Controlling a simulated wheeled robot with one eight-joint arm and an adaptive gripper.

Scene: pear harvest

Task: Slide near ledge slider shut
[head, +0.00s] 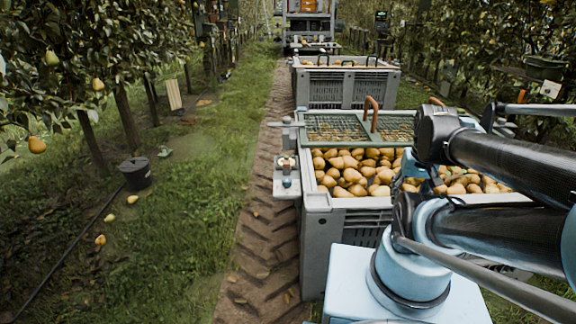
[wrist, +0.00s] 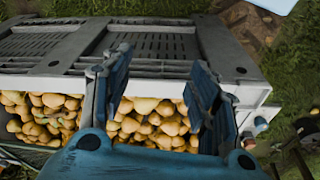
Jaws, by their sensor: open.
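A grey crate (head: 345,225) full of pears (head: 352,172) stands before me in the head view. A green-framed mesh cover (head: 334,126) with a brown upright handle (head: 371,112) lies over its far part, and the near part is uncovered. I cannot tell for sure which part is the near ledge slider. A small grey ledge (head: 285,187) juts from the crate's left side. My gripper (wrist: 158,60) is open and empty in the wrist view, its fingers spread above the pears and the slotted crate wall (wrist: 150,44). In the head view my arm hides much of the crate's right side.
Small items (head: 286,168) stand on the side ledge. Another grey crate (head: 345,88) stands behind, with a vehicle (head: 308,20) beyond. A black bucket (head: 135,173) and fallen pears lie on the grass at left. Pear trees line both sides. The dirt track left of the crate is clear.

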